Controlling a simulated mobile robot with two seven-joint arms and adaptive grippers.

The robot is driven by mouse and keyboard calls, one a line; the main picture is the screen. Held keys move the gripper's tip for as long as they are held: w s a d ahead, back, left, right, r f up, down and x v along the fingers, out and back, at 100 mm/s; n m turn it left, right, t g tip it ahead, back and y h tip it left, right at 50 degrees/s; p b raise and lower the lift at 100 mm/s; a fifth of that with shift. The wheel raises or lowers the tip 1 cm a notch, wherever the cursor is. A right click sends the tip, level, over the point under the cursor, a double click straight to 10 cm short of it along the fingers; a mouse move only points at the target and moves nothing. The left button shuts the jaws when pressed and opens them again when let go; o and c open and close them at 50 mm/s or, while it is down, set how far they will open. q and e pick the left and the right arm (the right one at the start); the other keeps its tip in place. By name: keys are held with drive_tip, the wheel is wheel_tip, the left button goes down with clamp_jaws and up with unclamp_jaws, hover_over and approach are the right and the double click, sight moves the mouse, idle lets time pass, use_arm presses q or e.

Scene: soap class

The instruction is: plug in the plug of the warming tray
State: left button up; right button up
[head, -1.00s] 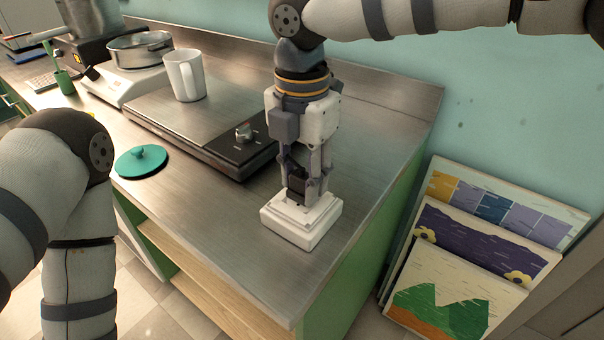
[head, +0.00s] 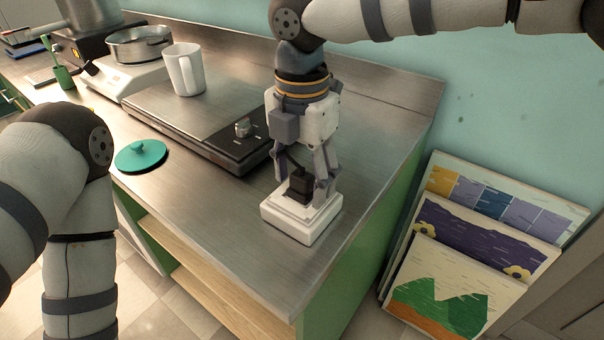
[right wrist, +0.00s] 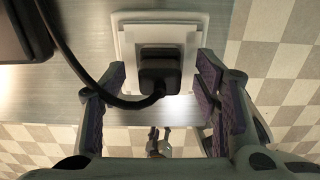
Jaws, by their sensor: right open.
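The black plug (head: 300,187) sits upright in the white socket box (head: 302,225) near the front right corner of the counter. In the right wrist view the plug (right wrist: 160,70) rests against the face of the white socket (right wrist: 120,30), with its black cord (right wrist: 85,75) curving to the left. My right gripper (head: 303,180) is open above the box, its fingers on either side of the plug and apart from it. The warming tray (head: 200,115) is a flat metal plate with a black control strip and knob. Of my left arm only links show; its gripper is out of view.
A white mug (head: 186,72) stands on the tray. A teal lid (head: 141,156) lies on the counter to the left. Paintings (head: 470,250) lean on the wall at right. The counter front is clear.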

wheel_tip(320, 180, up, 12)
idle(0.3)
